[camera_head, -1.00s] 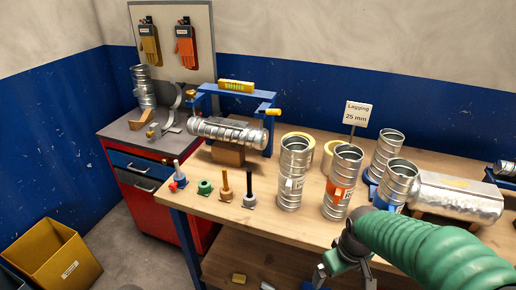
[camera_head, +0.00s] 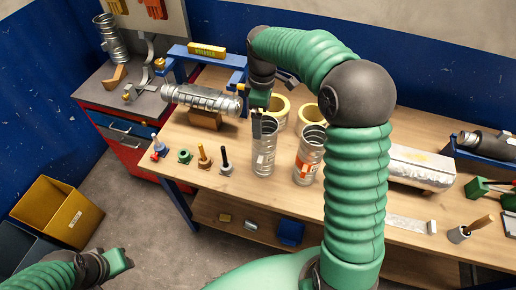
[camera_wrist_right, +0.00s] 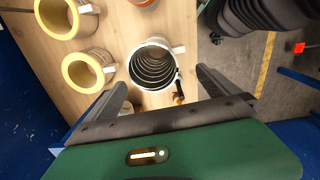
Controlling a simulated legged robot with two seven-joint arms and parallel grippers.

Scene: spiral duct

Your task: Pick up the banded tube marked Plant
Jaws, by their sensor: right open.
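A metal tube with a pale label (camera_head: 264,160) stands upright on the bench; its print is too small to read. To its right stands a metal tube with an orange band (camera_head: 309,158), its label also unreadable. My right gripper (camera_head: 259,128) is open, pointing down at the top of the pale-labelled tube. In the right wrist view that tube's open mouth (camera_wrist_right: 153,66) lies between the spread fingers of my right gripper (camera_wrist_right: 163,82). Whether they touch it I cannot tell. My left gripper (camera_head: 122,262) is low at the left, far from the tubes; its jaws are unclear.
Yellow rings (camera_head: 279,108) stand behind the tubes. A blue frame (camera_head: 208,58) with a spiral duct (camera_head: 200,99) is left. Several small upright tools (camera_head: 203,160) stand near the front edge. A lagged duct (camera_head: 422,167) lies right, partly behind my right arm.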

